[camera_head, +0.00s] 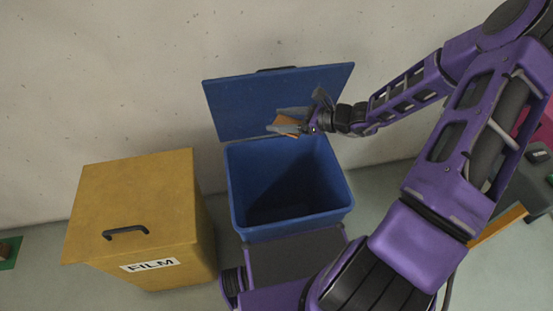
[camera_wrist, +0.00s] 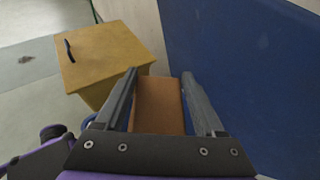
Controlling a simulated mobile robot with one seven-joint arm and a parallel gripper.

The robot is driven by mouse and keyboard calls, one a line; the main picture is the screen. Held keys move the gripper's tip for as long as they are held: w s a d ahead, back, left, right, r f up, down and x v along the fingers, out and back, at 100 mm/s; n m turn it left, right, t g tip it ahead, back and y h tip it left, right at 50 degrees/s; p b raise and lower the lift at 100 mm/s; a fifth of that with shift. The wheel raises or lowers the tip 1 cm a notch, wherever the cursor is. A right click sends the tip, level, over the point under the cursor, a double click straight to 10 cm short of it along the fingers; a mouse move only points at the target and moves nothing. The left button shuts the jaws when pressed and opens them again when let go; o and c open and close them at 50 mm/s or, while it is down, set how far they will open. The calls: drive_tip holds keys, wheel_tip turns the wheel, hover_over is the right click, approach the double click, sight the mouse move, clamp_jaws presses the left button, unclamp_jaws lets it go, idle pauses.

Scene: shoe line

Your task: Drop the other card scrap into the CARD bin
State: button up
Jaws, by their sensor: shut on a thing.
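A brown card scrap (camera_wrist: 158,106) sits between the two fingers of my gripper (camera_wrist: 160,88) in the wrist view. In the head view my gripper (camera_head: 284,121) is shut on the card scrap (camera_head: 287,120), partly hidden by the fingers. It is held up in front of the raised lid, near the back rim of the open blue bin (camera_head: 236,190). The blue lid (camera_head: 235,107) stands open behind the bin and fills the right of the wrist view (camera_wrist: 245,70). No label on the blue bin shows. The bin's inside is dark, and I see nothing in it.
A yellow bin (camera_head: 145,205) marked FILM stands to the left with its lid shut. It also shows at the upper left of the wrist view (camera_wrist: 110,60). A pale wall (camera_head: 100,70) is close behind the bins. Grey floor shows between and around them.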

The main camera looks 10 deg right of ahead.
drive_tip(key=w+a+f+g+b, duration=0.1)
drive_tip(key=f+b, duration=0.8)
drive_tip(key=f, duration=1.8)
drive_tip(key=shift+w+a+n, duration=0.2)
drive_tip(key=shift+w+n, duration=0.2)
drive_tip(key=shift+w, duration=0.65)
drive_tip(key=o, duration=1.3)
drive_tip(key=p+v, duration=0.2)
drive_tip(key=v, duration=1.5)
drive_tip(key=shift+s+d, duration=0.1)
drive_tip(key=shift+d, duration=0.1)
